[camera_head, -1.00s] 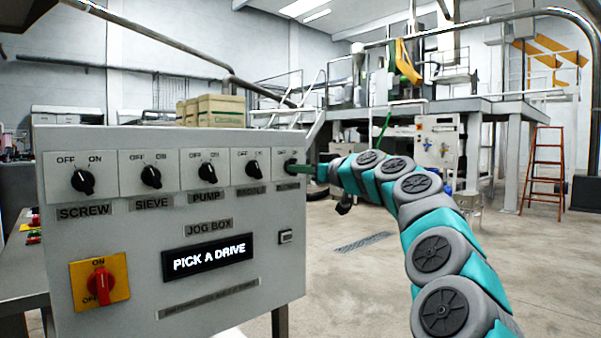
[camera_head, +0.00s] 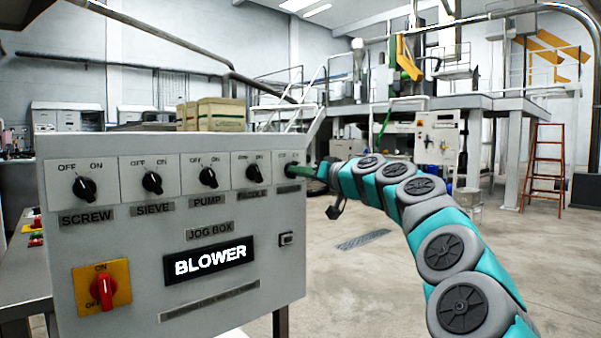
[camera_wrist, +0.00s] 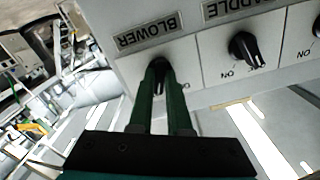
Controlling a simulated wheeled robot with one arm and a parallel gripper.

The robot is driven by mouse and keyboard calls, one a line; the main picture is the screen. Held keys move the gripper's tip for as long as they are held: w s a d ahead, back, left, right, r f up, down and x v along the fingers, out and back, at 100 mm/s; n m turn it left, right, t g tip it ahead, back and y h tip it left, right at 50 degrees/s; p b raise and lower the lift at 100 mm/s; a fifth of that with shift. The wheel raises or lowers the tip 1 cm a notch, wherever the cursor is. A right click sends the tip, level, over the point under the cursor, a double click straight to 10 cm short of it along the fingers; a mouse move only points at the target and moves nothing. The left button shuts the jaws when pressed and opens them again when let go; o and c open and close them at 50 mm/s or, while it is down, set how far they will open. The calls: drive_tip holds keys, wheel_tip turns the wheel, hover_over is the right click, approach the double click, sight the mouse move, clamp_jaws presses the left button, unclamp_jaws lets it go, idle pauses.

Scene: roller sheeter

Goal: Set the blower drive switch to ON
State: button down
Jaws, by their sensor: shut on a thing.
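The blower switch (camera_wrist: 158,66) is a black knob at the right end of the row on the grey jog box (camera_head: 130,255). In the wrist view its BLOWER label (camera_wrist: 148,33) shows upside down. My gripper (camera_wrist: 162,78) has its two green fingers shut on the knob, hiding much of it and part of its ON/OFF marks. In the head view my gripper (camera_head: 297,171) reaches the knob from the right. The display (camera_head: 210,262) reads BLOWER. I cannot clearly tell the knob's pointer direction.
The paddle (camera_head: 254,173), pump (camera_head: 208,177), sieve (camera_head: 152,182) and screw (camera_head: 85,188) knobs sit left of it. A red rotary switch (camera_head: 103,287) on a yellow plate is at lower left. Open floor lies right of the box.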

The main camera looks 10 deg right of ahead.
drive_tip(key=c, duration=0.9)
unclamp_jaws()
drive_tip(key=shift+o, duration=0.2)
drive_tip(key=shift+s, duration=0.1)
drive_tip(key=v, duration=0.7)
drive_tip(key=shift+s+d+b, duration=0.15)
drive_tip(key=shift+s+b, duration=0.1)
drive_tip(key=shift+b, duration=0.05)
